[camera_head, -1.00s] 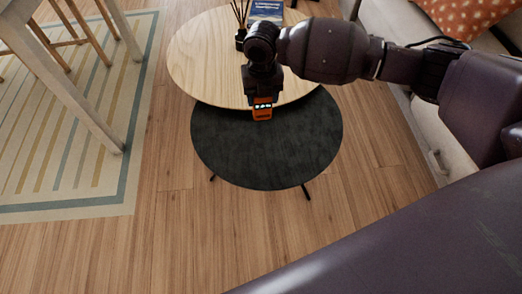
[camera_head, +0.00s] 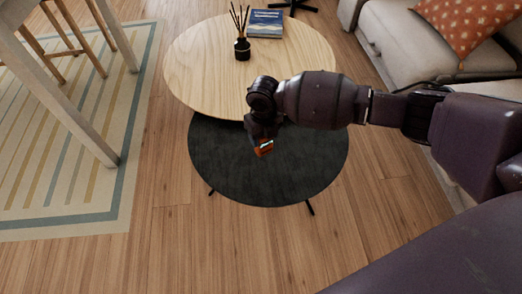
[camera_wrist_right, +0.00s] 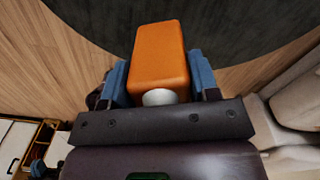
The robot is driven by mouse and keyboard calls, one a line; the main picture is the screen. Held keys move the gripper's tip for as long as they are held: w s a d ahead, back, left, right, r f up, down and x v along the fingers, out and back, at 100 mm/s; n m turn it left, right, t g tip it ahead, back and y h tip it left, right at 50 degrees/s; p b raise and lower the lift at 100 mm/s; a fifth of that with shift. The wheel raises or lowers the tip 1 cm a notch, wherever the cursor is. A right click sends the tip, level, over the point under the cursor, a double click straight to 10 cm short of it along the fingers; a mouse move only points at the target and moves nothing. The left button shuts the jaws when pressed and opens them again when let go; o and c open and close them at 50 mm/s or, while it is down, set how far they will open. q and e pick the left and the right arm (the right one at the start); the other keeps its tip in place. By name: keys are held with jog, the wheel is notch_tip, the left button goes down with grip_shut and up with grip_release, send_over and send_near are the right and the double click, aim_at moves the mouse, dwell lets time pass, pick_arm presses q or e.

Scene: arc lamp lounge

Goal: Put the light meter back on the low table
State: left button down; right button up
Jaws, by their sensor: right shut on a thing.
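The orange light meter (camera_wrist_right: 160,58) with a white round part is between the two blue finger pads of my right gripper (camera_wrist_right: 160,82) in the right wrist view. The right gripper is shut on it. In the head view the light meter (camera_head: 264,148) shows small and orange below my right gripper (camera_head: 263,140), over the dark round table (camera_head: 270,185). I cannot tell how high it is above that top. A light wooden round table (camera_head: 200,70) stands behind, its front edge overlapping the dark one.
A black reed diffuser (camera_head: 242,48) and a blue book (camera_head: 266,23) are at the back of the wooden table. A beige sofa (camera_head: 400,40) with an orange cushion (camera_head: 465,25) is at right. A wooden table with a stool stands at left on a striped rug (camera_head: 70,160).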

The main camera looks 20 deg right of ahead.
aim_at(263, 152)
notch_tip(263, 152, down, 3)
jog(key=shift+r+b, duration=0.1)
jog(key=shift+b, duration=0.2)
notch_tip(263, 152, down, 5)
jog(key=shift+s+f+b, duration=0.1)
jog(key=shift+s+b, duration=0.05)
jog(key=shift+b, duration=0.7)
jog(key=shift+f, duration=0.45)
pick_arm(q)
jog(key=shift+w+f+t, duration=0.1)
jog(key=shift+w+t, duration=0.2)
jog(key=shift+t, duration=0.2)
pick_arm(e)
jog(key=shift+w+r, duration=0.15)
jog(key=shift+w, duration=0.05)
jog(key=shift+f, duration=0.2)
jog(key=o, duration=1.1)
